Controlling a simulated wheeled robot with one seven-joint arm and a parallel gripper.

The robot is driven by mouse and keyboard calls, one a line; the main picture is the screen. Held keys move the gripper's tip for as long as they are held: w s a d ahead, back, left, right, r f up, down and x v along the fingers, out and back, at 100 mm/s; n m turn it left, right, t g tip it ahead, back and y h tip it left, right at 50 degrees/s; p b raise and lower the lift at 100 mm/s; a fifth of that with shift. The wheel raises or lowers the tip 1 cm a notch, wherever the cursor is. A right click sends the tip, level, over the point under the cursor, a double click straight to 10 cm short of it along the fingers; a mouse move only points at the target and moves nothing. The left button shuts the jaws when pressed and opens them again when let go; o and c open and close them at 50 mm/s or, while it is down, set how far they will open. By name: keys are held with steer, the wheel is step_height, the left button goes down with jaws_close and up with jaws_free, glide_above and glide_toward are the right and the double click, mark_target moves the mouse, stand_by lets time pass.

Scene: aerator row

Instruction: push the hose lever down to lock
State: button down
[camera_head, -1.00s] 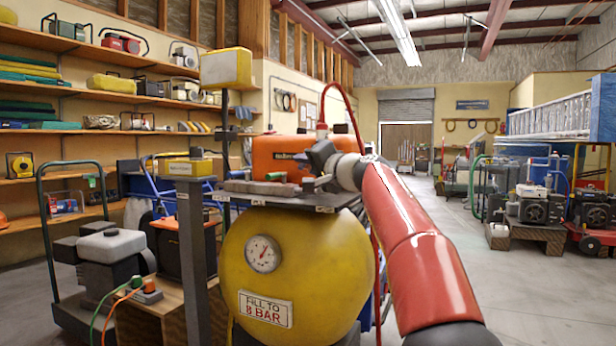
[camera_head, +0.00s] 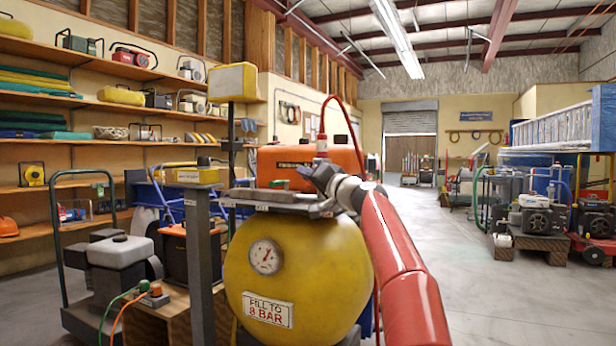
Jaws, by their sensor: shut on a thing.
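My gripper (camera_head: 318,178), at the end of my red and white arm, is low over the right part of a dark shelf (camera_head: 270,208) above the yellow tank (camera_head: 300,260). Its grey jaws are shut at the hose fitting. The hose lever is hidden behind or between the jaws, so its angle cannot be read. A red hose (camera_head: 345,103) arches over and ends in a red and pale coupling (camera_head: 321,146), which stands upright just above the jaws. The tank carries a round gauge (camera_head: 265,256) and a "FILL TO 8 BAR" sign (camera_head: 268,309).
An orange box-shaped unit (camera_head: 275,165) stands behind the shelf. A grey post (camera_head: 200,260) with a yellow box (camera_head: 198,174) is left of the tank. A yellow box on a pole (camera_head: 232,82) rises behind. Floor (camera_head: 430,230) is open on the right.

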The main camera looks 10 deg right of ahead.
steer(key=c, duration=1.4)
jaws_free()
steer(key=shift+c, duration=0.2)
steer(key=shift+s+d+f+b, duration=0.3)
steer(key=shift+s+b, duration=0.1)
steer(key=shift+b, duration=0.25)
steer(key=b+v, duration=0.1)
steer(key=v, duration=0.4)
steer(key=shift+s+d+r, duration=0.1)
steer(key=shift+s+d, duration=0.15)
steer(key=shift+s, duration=0.1)
steer(key=shift+s+d+b, duration=0.15)
steer(key=shift+s+b, duration=0.15)
steer(key=shift+s, duration=0.15)
steer(key=shift+c, duration=0.4)
